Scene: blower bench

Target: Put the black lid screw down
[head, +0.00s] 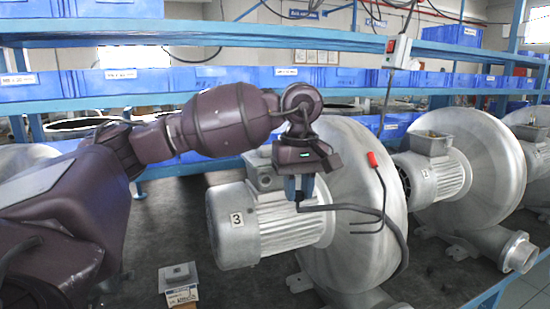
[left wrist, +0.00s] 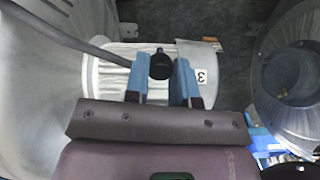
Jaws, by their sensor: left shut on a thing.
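My left gripper (head: 299,194) is above and in front of the motor marked 3 (head: 268,222), fingers pointing down. My right gripper is not in view.
The silver blower housing (head: 362,255) stands behind the motor, with a red-ended lead (head: 374,165) in front of it. More blowers (head: 470,160) stand to the right. A small white box (head: 180,284) is on the dark bench (head: 240,290), with bare surface around it.

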